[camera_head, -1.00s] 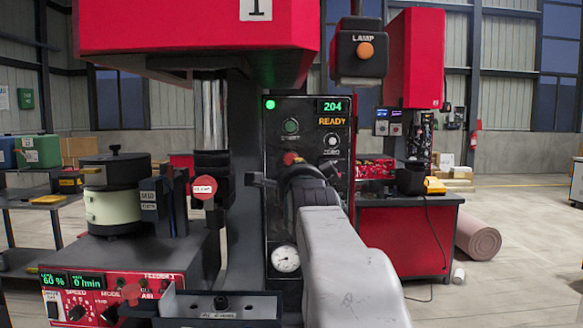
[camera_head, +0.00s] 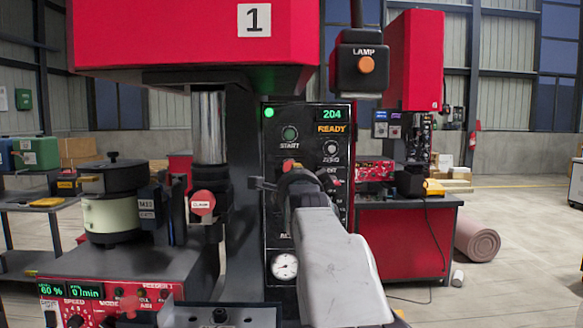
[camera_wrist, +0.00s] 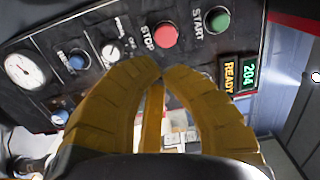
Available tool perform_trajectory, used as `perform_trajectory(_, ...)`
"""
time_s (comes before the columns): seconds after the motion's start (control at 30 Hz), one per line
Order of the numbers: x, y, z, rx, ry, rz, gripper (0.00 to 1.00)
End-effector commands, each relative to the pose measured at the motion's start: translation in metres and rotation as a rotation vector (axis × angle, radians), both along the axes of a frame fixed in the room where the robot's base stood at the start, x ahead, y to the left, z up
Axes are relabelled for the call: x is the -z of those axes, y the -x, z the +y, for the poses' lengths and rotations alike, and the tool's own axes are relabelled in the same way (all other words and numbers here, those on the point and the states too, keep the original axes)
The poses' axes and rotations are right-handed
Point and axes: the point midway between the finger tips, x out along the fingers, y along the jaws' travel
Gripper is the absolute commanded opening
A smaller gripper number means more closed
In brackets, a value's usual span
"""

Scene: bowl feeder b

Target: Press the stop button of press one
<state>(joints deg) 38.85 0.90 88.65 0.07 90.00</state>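Press one, marked 1 (camera_head: 254,20), has a dark control panel (camera_head: 275,215) facing me. The red stop button (camera_wrist: 166,34) is labelled STOP in the wrist view, beside the green start button (camera_wrist: 217,20). In the head view the stop button (camera_head: 290,163) shows just above my gripper, partly covered. My gripper (camera_wrist: 163,70) has yellowish fingers with their tips drawn together, nothing seen between them. The tips appear just below the stop button in the wrist view; I cannot tell whether they touch the panel. The display (camera_wrist: 238,76) reads 204 READY.
A clamp knob (camera_head: 203,202) and a feeder drum (camera_head: 112,205) stand left of the panel. A lamp box (camera_head: 361,62) hangs at upper right. A gauge (camera_wrist: 24,70), a blue button (camera_wrist: 77,61) and a knob (camera_wrist: 110,53) share the panel.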

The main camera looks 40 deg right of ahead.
Motion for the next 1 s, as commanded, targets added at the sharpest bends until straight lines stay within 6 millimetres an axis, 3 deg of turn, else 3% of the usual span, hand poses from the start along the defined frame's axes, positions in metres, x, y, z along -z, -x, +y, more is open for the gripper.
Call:
perform_trajectory(0.3,-0.005,-0.043,-0.035,0.000,-0.002,0.002,0.00)
perform_trajectory(0.7,-0.002,-0.068,-0.055,0.001,0.000,0.000,0.00)
perform_trajectory(1.0,-0.001,-0.073,-0.059,0.001,0.001,-0.001,0.00)
